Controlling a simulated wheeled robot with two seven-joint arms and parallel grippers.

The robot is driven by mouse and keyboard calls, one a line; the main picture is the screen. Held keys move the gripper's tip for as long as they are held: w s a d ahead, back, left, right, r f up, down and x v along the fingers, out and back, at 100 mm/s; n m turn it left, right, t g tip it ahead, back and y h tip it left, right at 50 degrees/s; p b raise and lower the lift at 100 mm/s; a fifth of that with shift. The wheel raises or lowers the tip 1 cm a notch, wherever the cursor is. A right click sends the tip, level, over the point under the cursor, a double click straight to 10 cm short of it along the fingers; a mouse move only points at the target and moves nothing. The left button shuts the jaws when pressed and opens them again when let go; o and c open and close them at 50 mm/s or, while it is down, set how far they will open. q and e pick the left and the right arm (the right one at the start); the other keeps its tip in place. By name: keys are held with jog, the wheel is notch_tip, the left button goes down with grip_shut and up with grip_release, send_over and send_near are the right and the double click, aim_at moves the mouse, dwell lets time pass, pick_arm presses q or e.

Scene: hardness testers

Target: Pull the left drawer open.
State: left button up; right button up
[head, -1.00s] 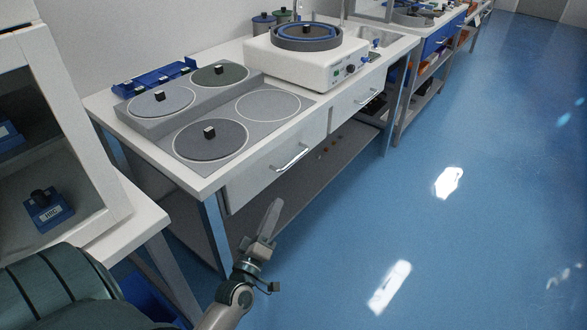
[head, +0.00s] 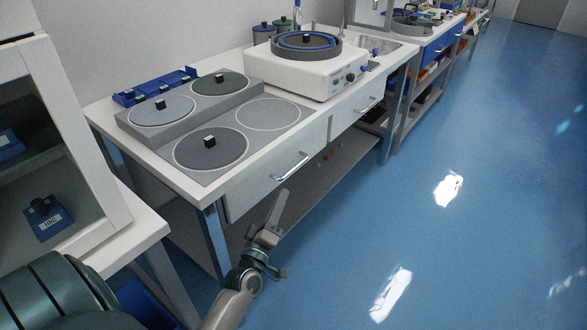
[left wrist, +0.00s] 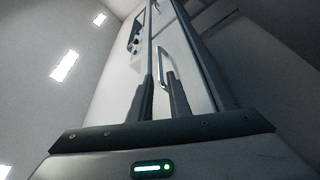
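The left drawer (head: 262,180) is a white front under the worktop, and it looks closed. Its silver bar handle (head: 289,167) is just beyond my left gripper (head: 280,208). In the left wrist view the handle (left wrist: 162,68) lies ahead of my left gripper (left wrist: 162,92), in line with the gap between the fingertips. The fingers are apart with nothing between them. In the head view the fingers overlap, and a small gap to the handle shows. My right gripper is in neither view.
The right drawer (head: 352,108) has a similar handle. The worktop carries grinding discs (head: 211,148) and a white polishing machine (head: 305,68). A lower shelf (head: 300,187) lies under the drawers. A cabinet (head: 95,215) stands close at left. The blue floor (head: 400,220) to the right is clear.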

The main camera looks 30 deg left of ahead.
aim_at(294, 167)
pick_arm(q)
jog(key=x, duration=1.2)
jog(key=shift+c, duration=0.7)
grip_shut()
